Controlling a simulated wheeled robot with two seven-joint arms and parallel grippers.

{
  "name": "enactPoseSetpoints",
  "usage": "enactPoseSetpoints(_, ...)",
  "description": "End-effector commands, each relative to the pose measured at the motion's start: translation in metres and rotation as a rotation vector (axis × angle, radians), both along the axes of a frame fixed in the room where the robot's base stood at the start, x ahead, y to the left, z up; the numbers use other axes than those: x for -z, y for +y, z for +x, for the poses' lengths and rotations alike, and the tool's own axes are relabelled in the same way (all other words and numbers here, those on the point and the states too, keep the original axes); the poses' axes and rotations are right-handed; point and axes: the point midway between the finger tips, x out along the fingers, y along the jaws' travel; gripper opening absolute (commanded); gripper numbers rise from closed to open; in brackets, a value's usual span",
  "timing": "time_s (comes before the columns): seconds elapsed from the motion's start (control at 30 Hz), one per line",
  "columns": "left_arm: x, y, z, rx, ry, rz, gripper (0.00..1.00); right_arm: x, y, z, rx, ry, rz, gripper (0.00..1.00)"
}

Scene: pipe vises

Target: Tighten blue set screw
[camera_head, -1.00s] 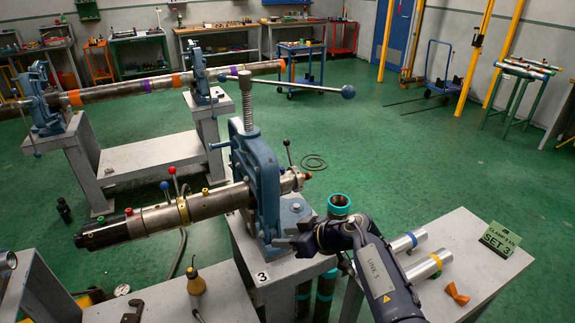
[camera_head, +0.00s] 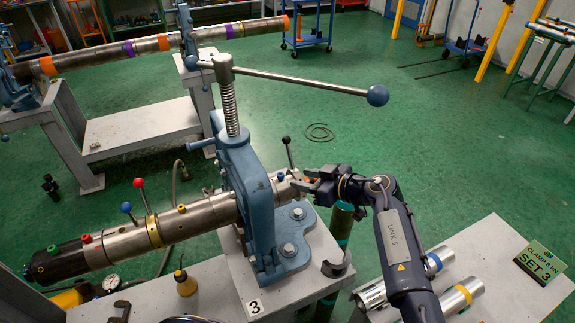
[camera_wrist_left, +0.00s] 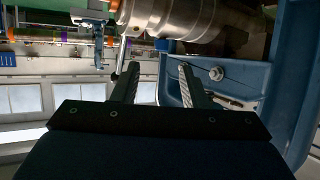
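The blue set screw (camera_head: 281,177) is a small blue cap on the pipe's right end section, just right of the blue vise (camera_head: 256,190). The steel pipe (camera_head: 200,216) lies clamped in the vise.
A long vise handle (camera_head: 300,82) with a blue ball reaches over the pipe. A black-knobbed lever (camera_head: 288,152) stands close to the gripper. A white table (camera_head: 505,285) with short pipes is at right.

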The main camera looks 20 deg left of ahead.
Motion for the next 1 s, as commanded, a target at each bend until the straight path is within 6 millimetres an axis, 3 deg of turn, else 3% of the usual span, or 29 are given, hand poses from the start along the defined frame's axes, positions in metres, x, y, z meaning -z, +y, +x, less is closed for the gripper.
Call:
enactPoseSetpoints(0.4,0.022,0.056,0.014,-0.003,0.002,0.001,0.40,-0.020,0.000,0.000,0.000,0.000,0.000,0.33)
enactPoseSetpoints(0.8,0.027,0.064,0.017,-0.001,0.001,0.000,0.40,-0.021,0.000,0.000,0.000,0.000,0.000,0.33)
enactPoseSetpoints(1.0,0.027,0.064,0.017,-0.001,0.001,0.000,0.13,-0.021,0.000,0.000,0.000,0.000,0.000,0.33)
